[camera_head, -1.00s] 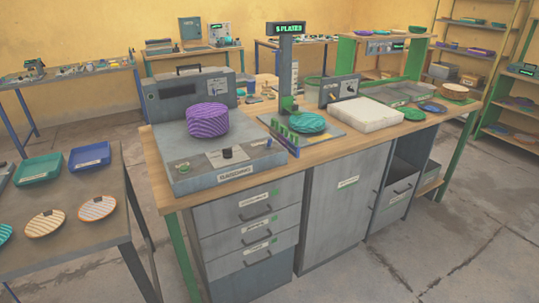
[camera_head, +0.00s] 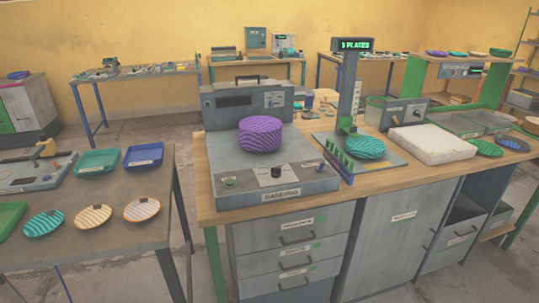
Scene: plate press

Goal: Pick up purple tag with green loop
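I cannot make out a purple tag with a green loop in the head view. A purple striped round stack (camera_head: 260,135) sits on the grey machine (camera_head: 230,168) on the wooden bench. Neither of my grippers is in view.
The left table (camera_head: 130,232) holds green (camera_head: 97,162) and blue (camera_head: 144,155) trays and several striped plates (camera_head: 93,216). The bench (camera_head: 208,188) also carries a display post (camera_head: 349,90), a teal stack (camera_head: 366,148) and a white block (camera_head: 431,144). Floor shows between the left table and bench.

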